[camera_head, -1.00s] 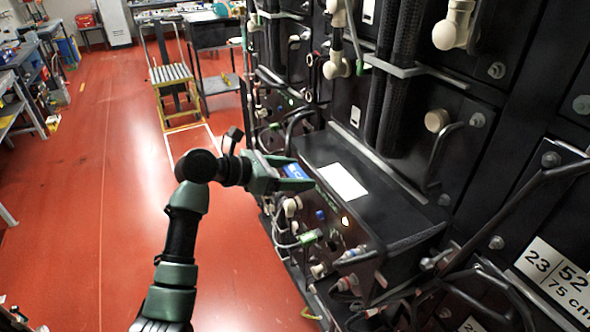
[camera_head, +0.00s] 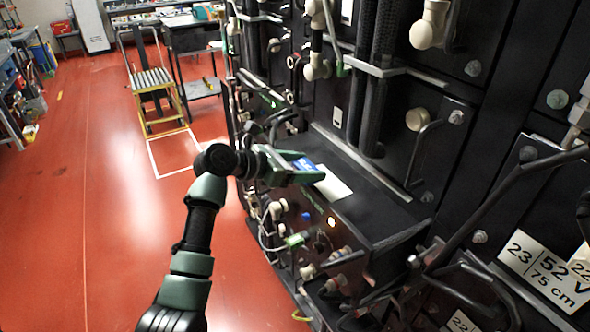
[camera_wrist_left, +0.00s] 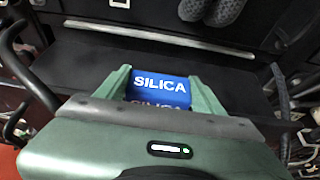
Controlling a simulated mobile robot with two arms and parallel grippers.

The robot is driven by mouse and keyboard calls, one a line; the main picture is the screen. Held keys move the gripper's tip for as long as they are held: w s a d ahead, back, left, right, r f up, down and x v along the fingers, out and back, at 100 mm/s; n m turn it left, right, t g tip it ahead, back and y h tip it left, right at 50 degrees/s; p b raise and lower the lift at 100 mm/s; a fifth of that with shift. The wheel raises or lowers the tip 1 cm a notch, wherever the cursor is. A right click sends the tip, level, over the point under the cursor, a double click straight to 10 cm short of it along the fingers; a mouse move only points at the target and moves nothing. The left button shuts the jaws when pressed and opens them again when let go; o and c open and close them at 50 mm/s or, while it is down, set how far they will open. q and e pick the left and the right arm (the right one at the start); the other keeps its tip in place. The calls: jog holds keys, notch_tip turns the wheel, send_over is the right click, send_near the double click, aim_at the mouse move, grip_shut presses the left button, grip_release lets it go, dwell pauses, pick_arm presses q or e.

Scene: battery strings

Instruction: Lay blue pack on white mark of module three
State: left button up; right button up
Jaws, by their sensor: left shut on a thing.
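The blue pack (camera_head: 303,165) is between the green fingers of my left gripper (camera_head: 311,168). In the left wrist view the blue pack (camera_wrist_left: 160,88) shows white SILICA lettering, with a finger on each side. The white mark (camera_head: 334,186) is a pale rectangle on the black top of the jutting module (camera_head: 375,205). The gripper and pack are at the mark's far left side and cover part of it in the head view. I cannot tell whether the pack touches the top. The mark does not show in the left wrist view. My right gripper is not in view.
A black rack wall with thick cables and pale knobs (camera_head: 418,119) rises behind the module. Connectors and a lit lamp (camera_head: 331,222) are on the module's front. A curved black bar (camera_head: 500,205) stands at right. The red floor (camera_head: 110,235) at left is open.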

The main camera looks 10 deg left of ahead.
pick_arm(q)
jog(key=w+d, duration=0.2)
jog(key=d, duration=0.1)
jog(key=shift+w+d+r, duration=0.1)
jog(key=shift+w+d, duration=0.15)
jog(key=shift+d, duration=0.05)
jog(key=shift+w+d+f, duration=0.1)
jog(key=shift+w+f, duration=0.05)
jog(key=shift+f, duration=1.25)
jog(key=o, duration=1.5)
jog(key=shift+c, duration=0.2)
jog(key=shift+b, duration=0.35)
